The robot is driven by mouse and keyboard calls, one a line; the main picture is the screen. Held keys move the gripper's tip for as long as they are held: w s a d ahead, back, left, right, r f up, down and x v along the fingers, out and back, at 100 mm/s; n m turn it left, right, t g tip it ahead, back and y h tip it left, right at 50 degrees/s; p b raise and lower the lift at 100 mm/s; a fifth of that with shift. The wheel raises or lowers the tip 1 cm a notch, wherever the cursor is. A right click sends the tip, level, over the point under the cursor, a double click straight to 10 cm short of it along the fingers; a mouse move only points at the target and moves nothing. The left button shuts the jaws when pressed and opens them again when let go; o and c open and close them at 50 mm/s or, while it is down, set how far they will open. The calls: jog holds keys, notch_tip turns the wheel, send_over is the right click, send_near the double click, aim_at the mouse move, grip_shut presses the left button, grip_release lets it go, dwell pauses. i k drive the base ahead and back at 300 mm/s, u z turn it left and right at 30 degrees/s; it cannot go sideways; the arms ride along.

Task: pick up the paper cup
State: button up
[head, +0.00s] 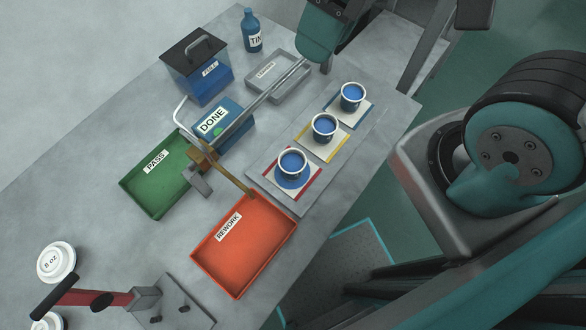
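Three paper cups with white rims and blue insides stand upright in a row on a grey board (262,168). The nearest cup (292,165) is on a red-edged card with a round blue patch around its base. The middle cup (324,128) is on a yellow-edged card. The far cup (352,97) is on a blue-edged card. The frame does not show which cup is meant.
Left of the cups are a green PASS tray (140,200), a blue DONE box (232,113) and a metal bar (262,98). An orange REWORK tray (245,255) lies in front. A teal machine part (322,35) overhangs behind.

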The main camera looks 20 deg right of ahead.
aim_at(292, 162)
jog(key=u, duration=1.6)
jog(key=k, duration=1.1)
jog(key=z, duration=1.25)
